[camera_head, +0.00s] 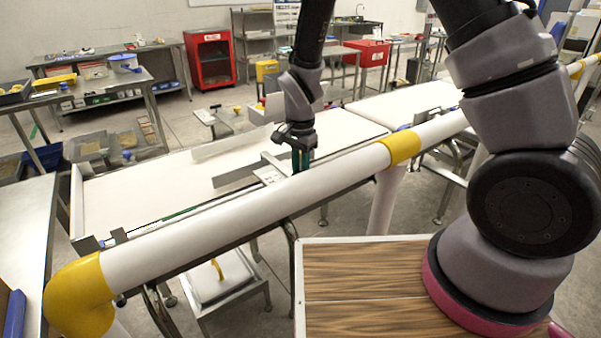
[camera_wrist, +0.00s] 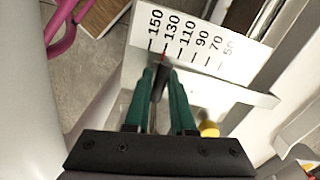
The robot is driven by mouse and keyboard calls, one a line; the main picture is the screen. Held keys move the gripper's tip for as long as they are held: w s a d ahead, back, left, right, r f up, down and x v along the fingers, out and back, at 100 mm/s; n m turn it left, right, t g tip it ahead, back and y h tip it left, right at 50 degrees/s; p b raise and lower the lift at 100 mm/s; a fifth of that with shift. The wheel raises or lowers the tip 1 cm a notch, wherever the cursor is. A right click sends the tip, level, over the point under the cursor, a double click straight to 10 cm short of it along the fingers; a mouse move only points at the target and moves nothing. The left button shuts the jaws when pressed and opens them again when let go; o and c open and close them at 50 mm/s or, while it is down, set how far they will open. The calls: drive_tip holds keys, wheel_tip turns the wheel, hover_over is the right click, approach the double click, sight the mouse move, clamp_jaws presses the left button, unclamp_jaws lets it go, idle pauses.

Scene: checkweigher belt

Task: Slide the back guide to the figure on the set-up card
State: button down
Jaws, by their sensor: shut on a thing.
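My gripper (camera_head: 300,166) reaches down over the near side of the belt. In the wrist view its green fingers (camera_wrist: 160,74) are shut on a dark upright handle (camera_wrist: 160,84). A red pointer tip (camera_wrist: 163,56) just beyond the handle lies close to the 130 tick of a white scale (camera_wrist: 200,38) marked 150 down to 50. In the head view a metal guide plate (camera_head: 236,177) stands on the belt beside my gripper. A second guide plate (camera_head: 224,143) stands farther across. I cannot tell a set-up card with a readable figure in either view.
The white belt (camera_head: 130,180) runs from left to upper right. A thick white rail (camera_head: 240,220) with yellow joints passes in front, close below my gripper. Workbenches (camera_head: 100,90) and a red cabinet (camera_head: 211,60) stand well back.

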sight(288, 172)
idle(0.4)
drive_tip(key=w+a, duration=0.2)
drive_tip(key=w, duration=0.1)
drive_tip(key=w+a, duration=0.1)
drive_tip(key=w, duration=0.1)
drive_tip(key=shift+a, duration=0.2)
drive_tip(key=c, duration=0.8)
unclamp_jaws()
wheel_tip(288, 172, up, 11)
